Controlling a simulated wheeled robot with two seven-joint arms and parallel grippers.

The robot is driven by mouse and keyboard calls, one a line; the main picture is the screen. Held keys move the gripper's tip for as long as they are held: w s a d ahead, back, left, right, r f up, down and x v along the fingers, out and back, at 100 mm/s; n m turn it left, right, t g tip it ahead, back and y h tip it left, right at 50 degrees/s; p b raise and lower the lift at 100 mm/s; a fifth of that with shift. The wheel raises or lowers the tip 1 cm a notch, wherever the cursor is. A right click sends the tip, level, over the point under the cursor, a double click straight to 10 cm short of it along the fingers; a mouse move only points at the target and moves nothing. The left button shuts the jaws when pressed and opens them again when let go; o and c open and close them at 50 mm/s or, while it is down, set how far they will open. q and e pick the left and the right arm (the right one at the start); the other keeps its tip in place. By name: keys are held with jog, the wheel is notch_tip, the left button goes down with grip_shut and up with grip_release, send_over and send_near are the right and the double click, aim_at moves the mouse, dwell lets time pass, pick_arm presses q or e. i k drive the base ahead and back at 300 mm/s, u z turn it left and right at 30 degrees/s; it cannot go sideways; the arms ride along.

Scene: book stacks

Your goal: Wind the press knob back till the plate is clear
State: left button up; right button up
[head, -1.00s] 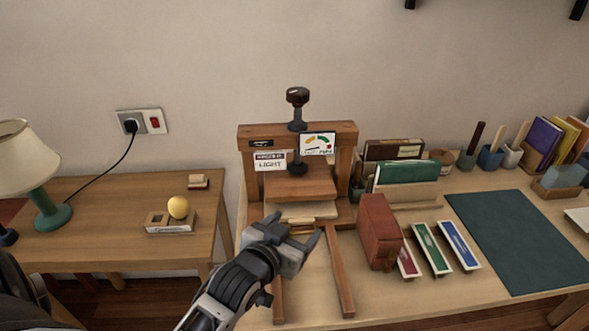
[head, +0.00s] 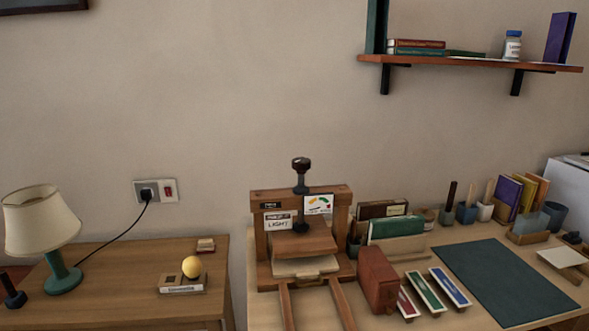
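The wooden press stands on the desk, its frame beam (head: 335,193) across the top. A dark knob (head: 301,164) sits on top of the press screw, above the beam. The brown plate (head: 302,243) hangs below the beam, above a pale block or board (head: 304,267) at the base; I cannot tell whether they touch. Neither of my grippers is in view.
A red-brown block (head: 378,280) and several coloured strips stand right of the press. A dark green mat (head: 503,280) covers the right of the desk. A lamp (head: 41,222) stands on the left table. A wall shelf (head: 470,62) hangs above.

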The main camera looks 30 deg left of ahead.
aim_at(300, 164)
jog(key=z, duration=3.1)
jog(key=k, duration=1.5)
jog(key=u, duration=1.1)
